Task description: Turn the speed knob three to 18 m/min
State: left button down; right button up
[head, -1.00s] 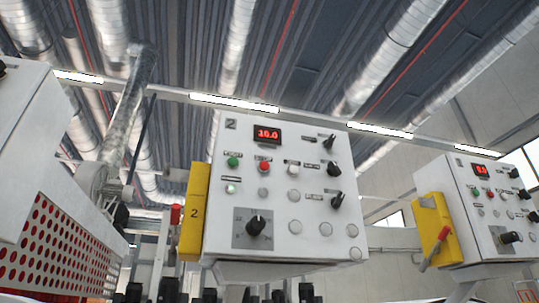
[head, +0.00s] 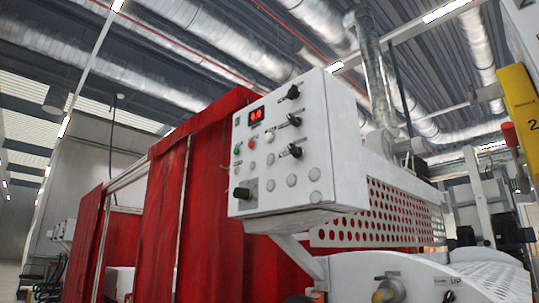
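A white control box (head: 285,150) hangs at the middle of the head view, seen from below and at an angle. Its red lit display (head: 256,114) shows digits too small to read surely, perhaps 8.0 or 0.0. A large black speed knob (head: 242,192) sits at the box's lower left on a grey plate. Its pointer and scale cannot be read from here. The box's number label is too small to read. Neither of my grippers is in view.
Red curtains (head: 205,200) stand left of and behind the box. A white perforated guard (head: 395,215) stands to its right, with a white machine part (head: 420,275) below. Another control box (head: 62,230) is far left.

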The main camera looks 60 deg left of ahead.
aim_at(245, 194)
jog(key=u, duration=1.65)
